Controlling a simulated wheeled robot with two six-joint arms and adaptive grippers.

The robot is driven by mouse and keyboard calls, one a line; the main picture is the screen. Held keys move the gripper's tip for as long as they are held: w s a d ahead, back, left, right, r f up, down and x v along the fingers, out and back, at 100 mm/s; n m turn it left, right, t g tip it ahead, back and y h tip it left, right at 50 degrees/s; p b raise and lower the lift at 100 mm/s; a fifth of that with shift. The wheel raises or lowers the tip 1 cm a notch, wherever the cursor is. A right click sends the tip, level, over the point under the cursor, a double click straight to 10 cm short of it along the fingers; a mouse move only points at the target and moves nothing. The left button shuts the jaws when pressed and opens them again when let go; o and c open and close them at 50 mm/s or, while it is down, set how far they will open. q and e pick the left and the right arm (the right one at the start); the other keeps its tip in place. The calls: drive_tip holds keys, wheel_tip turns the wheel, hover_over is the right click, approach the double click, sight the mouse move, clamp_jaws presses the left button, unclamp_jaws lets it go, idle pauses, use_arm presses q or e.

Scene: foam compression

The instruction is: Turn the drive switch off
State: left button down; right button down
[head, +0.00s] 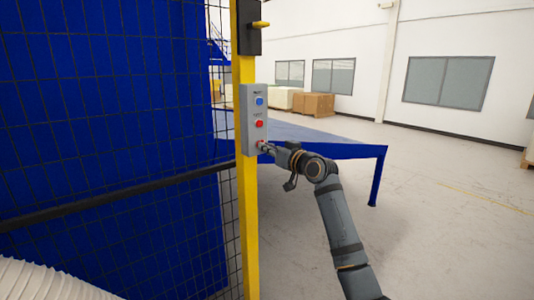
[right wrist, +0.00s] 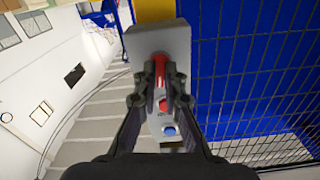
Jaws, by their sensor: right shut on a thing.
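A grey control box (head: 253,120) is mounted on a yellow post. It carries a blue button (head: 259,101), a red button (head: 259,124) and, lowest, a red switch (right wrist: 160,68). The labels are too small to read. In the head view my right gripper (head: 264,147) reaches the lowest control from the right and largely hides it. In the right wrist view the box appears upside down, and my right gripper (right wrist: 161,80) has its fingers on both sides of the red switch, shut on it. The switch's exact angle is hard to tell. My left gripper is not in view.
The yellow post (head: 246,200) stands at the edge of a black mesh fence with a blue panel (head: 100,100) behind it. A blue table (head: 330,146) stands behind my right arm. Cardboard boxes (head: 313,104) stand far back.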

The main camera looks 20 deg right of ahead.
drive_tip(key=shift+f+n+b, duration=0.1)
drive_tip(key=shift+n+b, duration=0.2)
drive_tip(key=shift+n, duration=0.5)
drive_tip(key=c, duration=1.4)
unclamp_jaws()
drive_tip(key=shift+c, duration=0.2)
drive_tip(key=shift+s, duration=0.1)
drive_tip(key=v, duration=1.2)
